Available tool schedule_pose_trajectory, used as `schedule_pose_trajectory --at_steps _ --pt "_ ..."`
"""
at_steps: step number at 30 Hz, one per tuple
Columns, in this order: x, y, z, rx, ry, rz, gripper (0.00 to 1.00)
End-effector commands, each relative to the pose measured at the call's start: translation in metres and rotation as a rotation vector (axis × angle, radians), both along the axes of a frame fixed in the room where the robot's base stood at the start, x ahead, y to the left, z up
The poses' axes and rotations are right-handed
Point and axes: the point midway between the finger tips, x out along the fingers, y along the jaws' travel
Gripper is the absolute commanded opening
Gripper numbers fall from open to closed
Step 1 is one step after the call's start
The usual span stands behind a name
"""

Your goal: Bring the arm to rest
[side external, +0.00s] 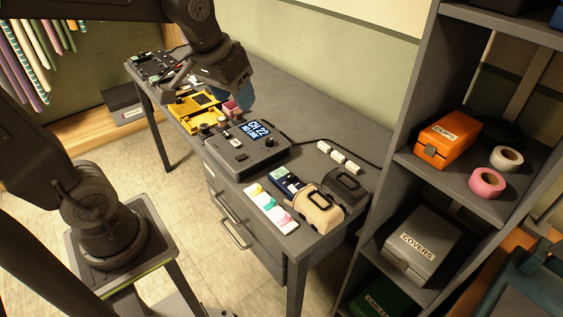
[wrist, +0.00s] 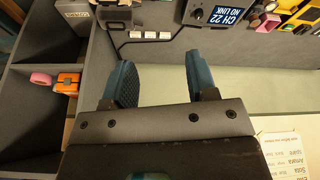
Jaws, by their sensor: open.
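My gripper (side external: 236,97) is above the desk (side external: 322,120) near its back edge in the side external view, at the end of my bent arm. In the wrist view my gripper (wrist: 160,82) shows two blue fingers spread apart with nothing between them. The pale wall lies behind the gap. In the side view the gripper hides part of the desk's far half, and I cannot tell how high it is above the items there.
A grey console (side external: 245,149) reads "CH 22 NO LINK". A yellow tray (side external: 193,112), a colored strip (side external: 270,209) and a beige pouch (side external: 316,212) are on the desk. A shelf unit (side external: 397,160) at right holds an orange box (side external: 450,137) and tape rolls (side external: 487,183).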

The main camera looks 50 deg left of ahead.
Motion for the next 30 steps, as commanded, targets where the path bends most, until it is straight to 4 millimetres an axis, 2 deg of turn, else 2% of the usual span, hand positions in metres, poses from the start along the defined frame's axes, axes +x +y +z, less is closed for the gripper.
schedule_pose_trajectory --at_steps 1,3,6,10,15,30 --pt "-0.019 -0.008 0.002 0.012 -0.034 -0.045 0.52" --pt "-0.04 -0.016 0.001 0.027 -0.068 -0.101 0.52" --pt "-0.064 -0.024 -0.004 0.045 -0.108 -0.168 0.52" --pt "-0.083 -0.03 -0.01 0.061 -0.142 -0.22 0.52" --pt "-0.09 -0.032 -0.013 0.067 -0.153 -0.243 0.52" --pt "-0.089 -0.031 -0.012 0.066 -0.153 -0.24 0.52"
